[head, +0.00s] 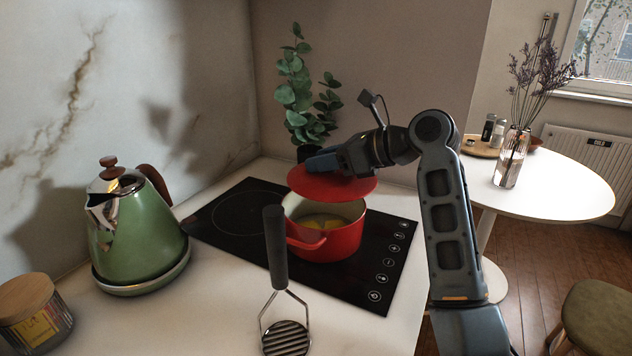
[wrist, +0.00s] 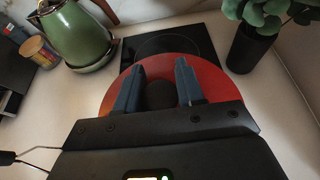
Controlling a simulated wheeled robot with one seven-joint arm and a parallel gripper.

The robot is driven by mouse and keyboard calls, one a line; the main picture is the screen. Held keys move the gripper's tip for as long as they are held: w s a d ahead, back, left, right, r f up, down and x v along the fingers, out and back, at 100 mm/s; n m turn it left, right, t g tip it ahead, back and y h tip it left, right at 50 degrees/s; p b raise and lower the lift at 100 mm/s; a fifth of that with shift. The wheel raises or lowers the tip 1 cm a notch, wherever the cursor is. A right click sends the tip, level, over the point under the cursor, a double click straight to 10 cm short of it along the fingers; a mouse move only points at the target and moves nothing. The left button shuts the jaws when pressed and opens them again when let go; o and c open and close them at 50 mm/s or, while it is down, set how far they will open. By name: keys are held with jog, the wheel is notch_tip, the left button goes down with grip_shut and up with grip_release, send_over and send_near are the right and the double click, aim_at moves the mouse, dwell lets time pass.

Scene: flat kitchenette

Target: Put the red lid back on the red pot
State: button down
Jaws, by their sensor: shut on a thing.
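The red pot (head: 330,241) stands on the black hob, open at the top, with something yellow inside. The red lid (head: 345,189) is above the pot, apart from its rim at the front and shifted slightly toward the back right. My gripper (head: 322,163) comes in from the right over the lid and is shut on its knob. In the wrist view my gripper (wrist: 158,92) has its two fingers on either side of the dark round knob (wrist: 160,95), with the red lid (wrist: 215,82) spread beneath. The pot is hidden under the lid there.
A black hob (head: 235,215) lies under the pot. A potato masher (head: 277,250) stands upright in front. A green kettle (head: 135,230) and a wooden-lidded jar (head: 35,315) are at left. A plant in a dark vase (wrist: 250,48) stands close behind the lid.

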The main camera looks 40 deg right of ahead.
aim_at(370, 187)
jog(key=shift+w+a+f, duration=0.45)
jog(key=shift+a, duration=0.2)
jog(key=shift+f, duration=2)
jog(key=shift+f, duration=0.1)
jog(key=c, duration=0.7)
grip_release()
jog(key=v, duration=1.2)
